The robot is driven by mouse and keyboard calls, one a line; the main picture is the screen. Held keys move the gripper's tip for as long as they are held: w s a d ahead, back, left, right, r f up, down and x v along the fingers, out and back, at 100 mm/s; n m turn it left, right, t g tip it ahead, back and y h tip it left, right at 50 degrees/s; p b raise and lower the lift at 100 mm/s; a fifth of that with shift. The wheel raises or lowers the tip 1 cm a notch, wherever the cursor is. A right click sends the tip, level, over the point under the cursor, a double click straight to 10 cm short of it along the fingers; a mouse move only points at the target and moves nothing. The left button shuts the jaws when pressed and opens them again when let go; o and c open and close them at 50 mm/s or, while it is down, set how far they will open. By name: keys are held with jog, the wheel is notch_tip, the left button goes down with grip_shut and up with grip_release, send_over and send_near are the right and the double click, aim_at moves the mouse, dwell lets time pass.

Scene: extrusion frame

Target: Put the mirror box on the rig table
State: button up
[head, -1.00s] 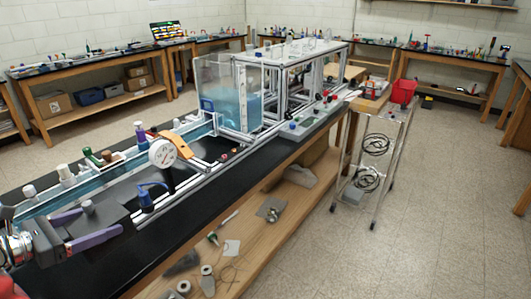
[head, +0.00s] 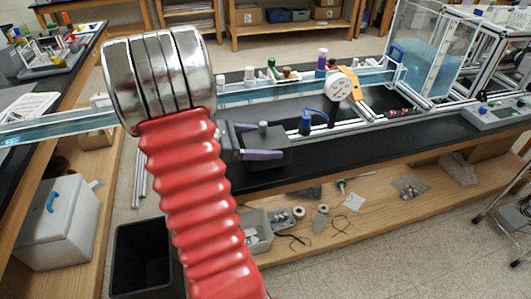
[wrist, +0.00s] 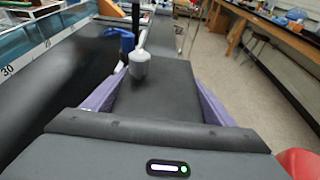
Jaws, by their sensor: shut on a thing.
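A dark grey box with a small knob on top, which I take for the mirror box (head: 275,146), is between the purple fingers of my gripper (head: 252,141). In the wrist view the dark box (wrist: 165,95) fills the space between the fingers (wrist: 158,100), its grey knob upright. My gripper is shut on it. The box is over or at the near part of the long black bench top (head: 390,142); I cannot tell whether it touches. The aluminium extrusion frame (head: 492,62) stands on this bench at the right. My red ribbed arm hides part of the bench.
A clear tank (head: 425,50) stands beside the frame. A black bin (head: 142,258) and grey cooler (head: 58,225) are lower left.

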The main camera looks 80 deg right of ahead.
jog(key=shift+f, duration=0.1)
jog(key=shift+f, duration=1.75)
jog(key=shift+f, duration=0.15)
jog(key=o, duration=2.1)
jog(key=shift+w+a+r, duration=0.1)
jog(key=shift+w+r, duration=0.05)
jog(key=shift+r, duration=0.05)
jog(key=v, duration=1.1)
jog(key=shift+w, duration=0.3)
